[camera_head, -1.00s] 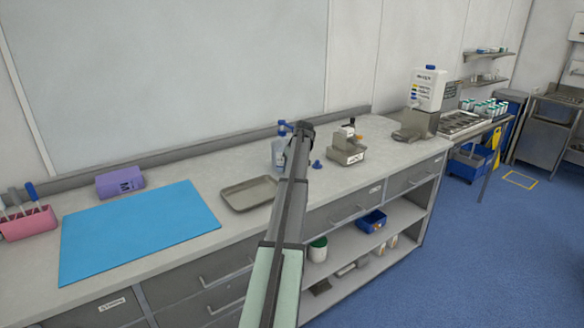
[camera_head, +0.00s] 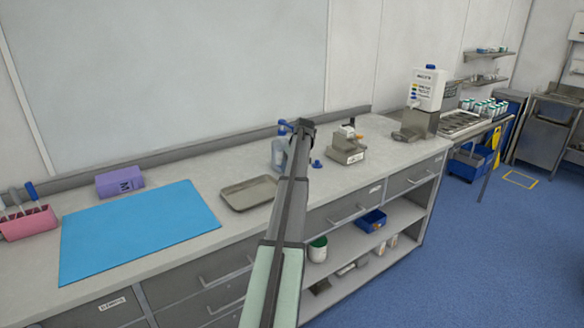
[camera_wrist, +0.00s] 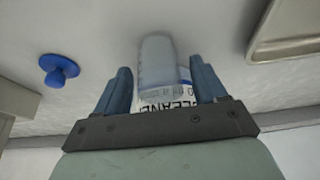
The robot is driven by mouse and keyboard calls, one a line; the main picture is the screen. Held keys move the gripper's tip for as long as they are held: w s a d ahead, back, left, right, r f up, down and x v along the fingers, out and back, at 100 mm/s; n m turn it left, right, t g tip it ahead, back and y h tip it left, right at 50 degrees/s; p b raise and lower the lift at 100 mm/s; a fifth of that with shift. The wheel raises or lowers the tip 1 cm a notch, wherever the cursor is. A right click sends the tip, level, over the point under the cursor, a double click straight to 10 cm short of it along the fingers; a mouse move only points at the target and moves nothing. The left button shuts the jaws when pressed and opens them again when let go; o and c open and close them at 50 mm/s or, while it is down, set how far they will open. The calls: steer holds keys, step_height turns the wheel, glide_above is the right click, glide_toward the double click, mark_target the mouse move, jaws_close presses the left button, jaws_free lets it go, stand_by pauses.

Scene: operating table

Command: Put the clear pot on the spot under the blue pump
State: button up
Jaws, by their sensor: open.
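The clear pot (camera_wrist: 157,65) is a translucent, rounded cylinder in the wrist view. It lies between the blue fingers of my gripper (camera_wrist: 160,82), with visible space at the sides. My gripper is open. A white label with dark inverted lettering and a blue band (camera_wrist: 180,95) shows beside and behind the pot. In the head view my gripper (camera_head: 302,126) is over the rear of the counter. A pale blue bottle shape (camera_head: 279,152) with a blue part (camera_head: 284,127) above it shows left of my arm. I cannot tell whether that blue part is the pump or a finger. My arm hides the spot.
A metal tray (camera_head: 249,207) lies left of my arm and a blue stopper (camera_head: 316,163) right of it. A small grey device (camera_head: 346,153) stands further right. A white canister with blue parts (camera_head: 428,90) stands at the right end. A blue mat (camera_head: 135,230) lies left.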

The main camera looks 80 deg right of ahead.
steer(key=v, duration=1.1)
stand_by(0.9)
